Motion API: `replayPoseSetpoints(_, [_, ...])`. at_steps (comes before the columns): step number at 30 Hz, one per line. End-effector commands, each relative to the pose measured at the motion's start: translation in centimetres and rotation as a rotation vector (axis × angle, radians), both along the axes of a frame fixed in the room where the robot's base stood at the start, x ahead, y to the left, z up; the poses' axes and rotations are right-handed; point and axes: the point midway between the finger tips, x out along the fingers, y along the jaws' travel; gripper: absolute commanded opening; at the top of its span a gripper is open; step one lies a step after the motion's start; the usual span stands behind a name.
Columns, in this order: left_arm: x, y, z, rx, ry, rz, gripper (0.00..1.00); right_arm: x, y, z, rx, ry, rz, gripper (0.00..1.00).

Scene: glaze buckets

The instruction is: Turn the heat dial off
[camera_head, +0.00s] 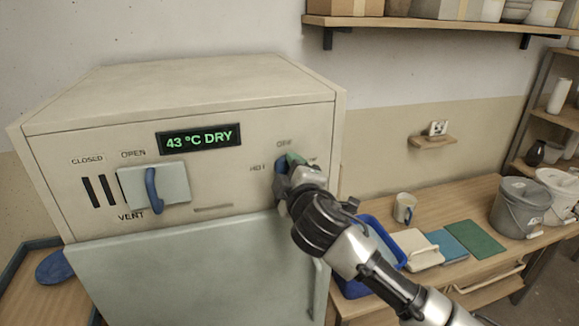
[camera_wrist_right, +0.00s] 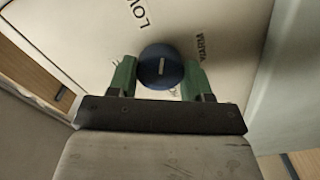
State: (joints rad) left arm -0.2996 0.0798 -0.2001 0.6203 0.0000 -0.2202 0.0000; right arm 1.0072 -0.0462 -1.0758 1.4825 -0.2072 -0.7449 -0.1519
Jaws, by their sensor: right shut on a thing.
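The heat dial (camera_wrist_right: 155,72) is a round dark blue knob with a short pale mark, seen in the right wrist view on the cabinet's cream front. My right gripper (camera_wrist_right: 160,80) is shut on it, with one green finger on each side. The mark runs up and down in that view; I cannot tell which label it points to. Parts of the labels LOW and WARM show beside the dial. In the head view my right gripper (camera_head: 288,166) mostly covers the dial, below the label OFF and right of the label HOT. My left gripper is not in view.
The cabinet's green display (camera_head: 199,139) reads 43 °C DRY. A blue vent handle (camera_head: 153,190) sits left on the front. A pale door panel (camera_head: 190,275) is below. At right, a bench holds a blue tray (camera_head: 388,249), a mug (camera_head: 404,208) and a grey bucket (camera_head: 518,207).

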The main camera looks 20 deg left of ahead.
Motion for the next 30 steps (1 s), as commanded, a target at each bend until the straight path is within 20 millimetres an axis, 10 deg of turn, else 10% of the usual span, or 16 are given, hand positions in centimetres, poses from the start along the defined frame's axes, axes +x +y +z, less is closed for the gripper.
replayPoseSetpoints(30, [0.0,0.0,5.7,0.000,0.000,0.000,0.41,0.0,0.0,0.1,-0.803,-0.539,0.002,0.26])
